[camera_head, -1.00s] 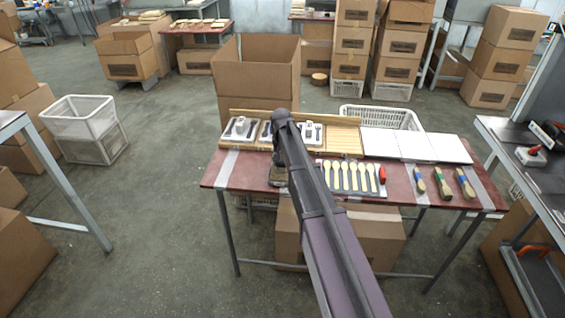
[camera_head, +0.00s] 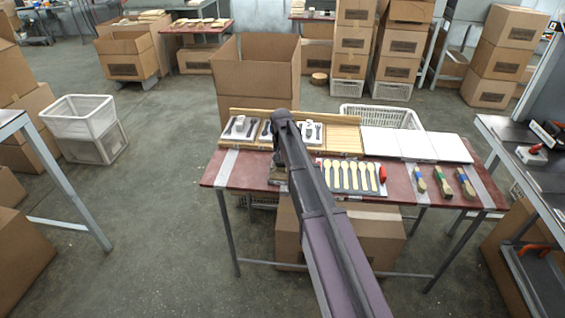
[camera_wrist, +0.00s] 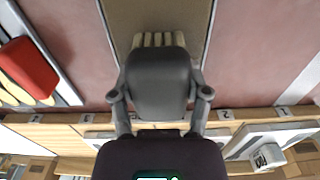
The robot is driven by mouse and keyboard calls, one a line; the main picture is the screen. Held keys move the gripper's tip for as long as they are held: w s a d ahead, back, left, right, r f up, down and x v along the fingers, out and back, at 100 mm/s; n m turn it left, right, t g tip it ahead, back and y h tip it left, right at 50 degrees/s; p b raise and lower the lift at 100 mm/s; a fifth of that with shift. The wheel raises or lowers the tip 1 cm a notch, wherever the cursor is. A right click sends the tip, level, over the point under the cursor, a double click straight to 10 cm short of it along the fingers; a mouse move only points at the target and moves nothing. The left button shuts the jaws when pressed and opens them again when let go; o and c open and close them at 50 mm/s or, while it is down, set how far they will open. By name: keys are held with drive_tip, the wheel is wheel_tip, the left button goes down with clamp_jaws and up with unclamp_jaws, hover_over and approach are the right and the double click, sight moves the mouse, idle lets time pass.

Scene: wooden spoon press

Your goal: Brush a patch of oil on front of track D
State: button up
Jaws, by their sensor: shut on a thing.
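In the wrist view my gripper (camera_wrist: 160,100) is shut on a dark grey block-like brush (camera_wrist: 159,75). Pale bristles (camera_wrist: 158,40) show at its far end, over a brown strip (camera_wrist: 178,15) with metal edges. I cannot tell whether the bristles touch the strip. No letter D is readable, so I cannot tell which track this is. No oil patch is clearly visible. In the head view my arm hides the gripper and brush.
Numbered tags line a wooden rack (camera_wrist: 50,132) beside the gripper. A board of wooden spoons (camera_head: 350,192) with a red object (camera_head: 382,173) lies right of my arm. Several banded brushes (camera_head: 443,182) and white panels (camera_head: 448,147) lie further right on the red table (camera_head: 405,180).

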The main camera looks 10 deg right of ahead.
drive_tip(key=shift+r, duration=0.15)
drive_tip(key=shift+r+p, duration=3.4)
drive_tip(key=shift+p, duration=0.1)
wheel_tip(320, 180, up, 5)
drive_tip(key=p, duration=0.5)
drive_tip(key=shift+r, duration=0.1)
wheel_tip(320, 180, down, 5)
drive_tip(key=b, duration=0.5)
drive_tip(key=shift+f, duration=0.35)
drive_tip(key=shift+f+b, duration=2.8)
drive_tip(key=shift+b, duration=0.25)
